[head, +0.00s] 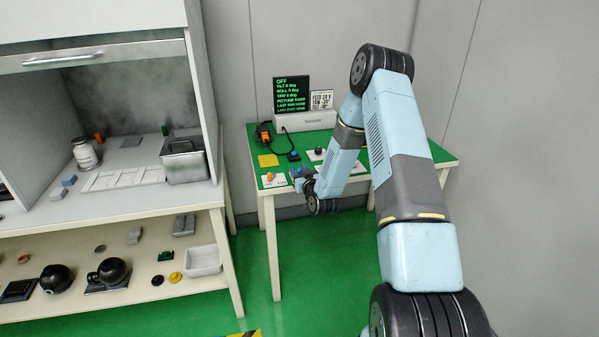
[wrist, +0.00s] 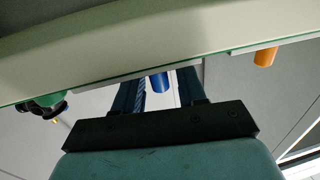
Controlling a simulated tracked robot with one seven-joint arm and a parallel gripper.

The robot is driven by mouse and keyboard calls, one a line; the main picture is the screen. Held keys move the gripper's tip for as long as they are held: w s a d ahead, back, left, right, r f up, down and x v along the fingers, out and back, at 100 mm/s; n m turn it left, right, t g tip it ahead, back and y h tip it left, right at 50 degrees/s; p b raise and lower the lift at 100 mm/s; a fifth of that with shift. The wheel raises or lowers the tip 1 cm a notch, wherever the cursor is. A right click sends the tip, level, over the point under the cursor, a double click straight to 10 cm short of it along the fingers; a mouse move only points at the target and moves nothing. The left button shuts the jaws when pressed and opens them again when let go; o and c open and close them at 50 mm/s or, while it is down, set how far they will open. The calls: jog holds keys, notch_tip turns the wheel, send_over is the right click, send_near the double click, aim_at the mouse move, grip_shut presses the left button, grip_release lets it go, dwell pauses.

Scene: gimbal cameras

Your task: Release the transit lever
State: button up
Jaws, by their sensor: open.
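My gripper (head: 300,175) is over the front left part of a green-topped table (head: 258,143). In the wrist view my gripper (wrist: 160,90) is open, and a blue cylindrical post (wrist: 160,82) shows between its two fingers. I cannot tell whether the fingers touch it. An orange post (wrist: 265,57) stands to its right, and a green knob with black parts (wrist: 48,101) is to its left. In the head view the orange post (head: 269,176) is left of my gripper. No part is clearly readable as the transit lever, and my arm hides part of the table.
A black screen with green text (head: 291,96) reads OFF at the top and stands at the table's back. A blue button on a black base (head: 293,155) and a yellow square (head: 268,160) lie on the table. A cream bench (head: 110,208) stands left, with green floor between.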

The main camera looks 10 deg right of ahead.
grip_shut()
jog(key=shift+w+a+m+h, duration=0.15)
jog(key=shift+m+h, duration=0.35)
jog(key=shift+h, duration=0.3)
grip_release()
